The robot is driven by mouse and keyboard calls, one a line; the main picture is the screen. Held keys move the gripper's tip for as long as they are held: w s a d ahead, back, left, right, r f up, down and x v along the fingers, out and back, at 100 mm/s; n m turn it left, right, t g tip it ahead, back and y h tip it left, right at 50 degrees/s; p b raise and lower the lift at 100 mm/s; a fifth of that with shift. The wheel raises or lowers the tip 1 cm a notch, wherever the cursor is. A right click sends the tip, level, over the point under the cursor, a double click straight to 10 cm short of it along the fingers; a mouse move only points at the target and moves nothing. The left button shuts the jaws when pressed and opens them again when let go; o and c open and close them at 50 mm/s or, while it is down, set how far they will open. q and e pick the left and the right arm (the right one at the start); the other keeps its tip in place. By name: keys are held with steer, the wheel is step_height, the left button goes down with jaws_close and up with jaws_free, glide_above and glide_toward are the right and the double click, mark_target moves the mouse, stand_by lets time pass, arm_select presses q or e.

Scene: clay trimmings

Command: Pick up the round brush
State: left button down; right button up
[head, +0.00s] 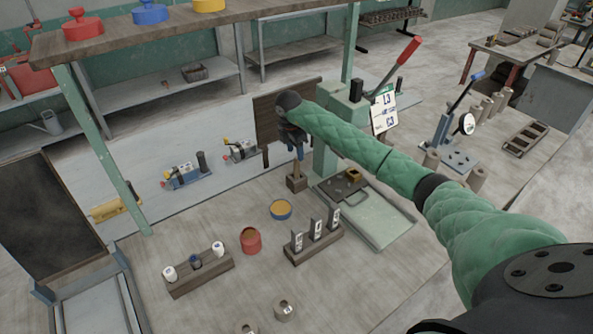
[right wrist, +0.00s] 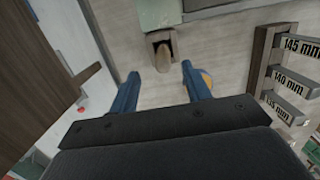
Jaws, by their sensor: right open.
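What looks like the round brush, a rounded tan-brown thing (right wrist: 162,57), stands in a small dark holder between and just beyond my right fingertips in the right wrist view. In the head view the small wooden holder (head: 297,184) sits on the bench, with the brown upright part (head: 296,170) showing above it. My right gripper (head: 298,150) points down right above it; its two blue fingers also show in the right wrist view (right wrist: 160,72), open and apart with nothing gripped. The lower end of the brush is hidden in the holder. My left gripper is in no view.
A green press with a tray (head: 385,229) stands close on the right. A dark board (head: 267,115) stands behind.

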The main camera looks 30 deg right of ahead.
mark_target(297, 162)
steer(key=shift+s+f, duration=0.3)
steer(key=shift+f, duration=0.1)
steer(key=f, duration=0.1)
steer(key=f+b, duration=0.1)
steer(key=f, duration=0.2)
steer(key=shift+w+d+f, duration=0.2)
steer(key=shift+d+f, duration=0.15)
steer(key=shift+d, duration=0.05)
steer(key=shift+s+f+b, duration=0.1)
steer(key=shift+f+b, duration=0.1)
steer(key=shift+b, duration=0.1)
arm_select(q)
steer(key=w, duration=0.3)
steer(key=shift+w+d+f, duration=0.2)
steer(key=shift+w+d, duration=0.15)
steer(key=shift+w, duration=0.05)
arm_select(e)
steer(key=shift+c, duration=0.2)
steer(key=c, duration=0.4)
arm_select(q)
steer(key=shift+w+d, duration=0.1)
arm_select(e)
jaws_close()
